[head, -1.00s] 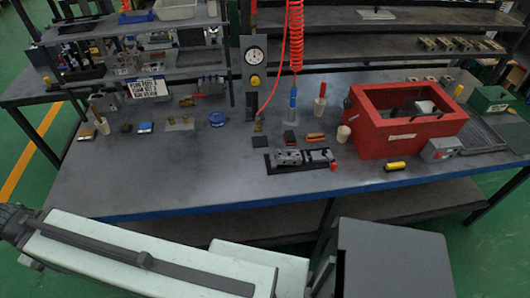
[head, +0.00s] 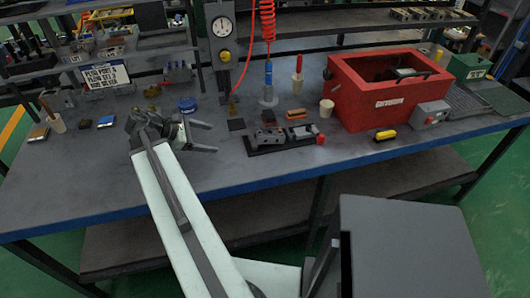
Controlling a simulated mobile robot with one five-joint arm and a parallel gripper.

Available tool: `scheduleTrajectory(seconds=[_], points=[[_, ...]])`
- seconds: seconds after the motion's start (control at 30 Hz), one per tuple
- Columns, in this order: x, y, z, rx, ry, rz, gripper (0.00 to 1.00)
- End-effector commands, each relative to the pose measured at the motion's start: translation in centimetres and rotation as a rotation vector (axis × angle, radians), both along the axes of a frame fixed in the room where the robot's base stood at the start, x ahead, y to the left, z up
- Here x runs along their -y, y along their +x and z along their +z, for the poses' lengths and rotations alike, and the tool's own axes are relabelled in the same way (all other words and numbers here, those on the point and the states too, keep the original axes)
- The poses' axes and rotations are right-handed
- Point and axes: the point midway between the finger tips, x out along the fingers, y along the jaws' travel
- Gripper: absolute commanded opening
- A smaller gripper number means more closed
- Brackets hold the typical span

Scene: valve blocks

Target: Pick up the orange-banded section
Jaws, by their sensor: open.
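A small dark block with an orange band (head: 297,114) lies on the bench just behind the valve block assembly; it looks like the orange-banded section. The grey valve assembly (head: 270,138) sits on a black rail, with a red end piece (head: 320,139) at its right. My gripper (head: 214,138) is open and empty over the bench, left of the assembly, its two fingers pointing right. It is well apart from the orange-banded block. My wrist hides part of the bench beneath it.
A red open box (head: 385,108) stands at right, with a yellow cylinder (head: 384,135) before it. A blue round container (head: 187,104) stands behind my gripper.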

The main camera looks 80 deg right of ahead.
Motion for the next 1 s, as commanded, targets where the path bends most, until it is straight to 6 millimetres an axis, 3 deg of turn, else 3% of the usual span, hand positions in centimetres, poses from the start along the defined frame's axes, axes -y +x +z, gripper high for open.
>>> scheduleTrajectory(seconds=[0.03, 0.1, 0.2, 0.3, 0.43, 0.8, 1.0], points=[[2.2, -4.3, -1.3, -0.095, 0.016, -0.027, 0.78], [3.9, -8.8, -0.5, -0.206, 0.048, -0.044, 0.78], [5.0, -12.4, 0.3, -0.301, 0.085, -0.061, 0.78], [5.3, -13.8, 0.9, -0.34, 0.102, -0.067, 0.78], [5.4, -14.2, 1.0, -0.345, 0.105, -0.066, 0.78], [6.4, -16.6, -0.2, -0.342, 0.104, -0.066, 0.78], [7.3, -19.4, -1.7, -0.342, 0.103, -0.067, 0.78]])
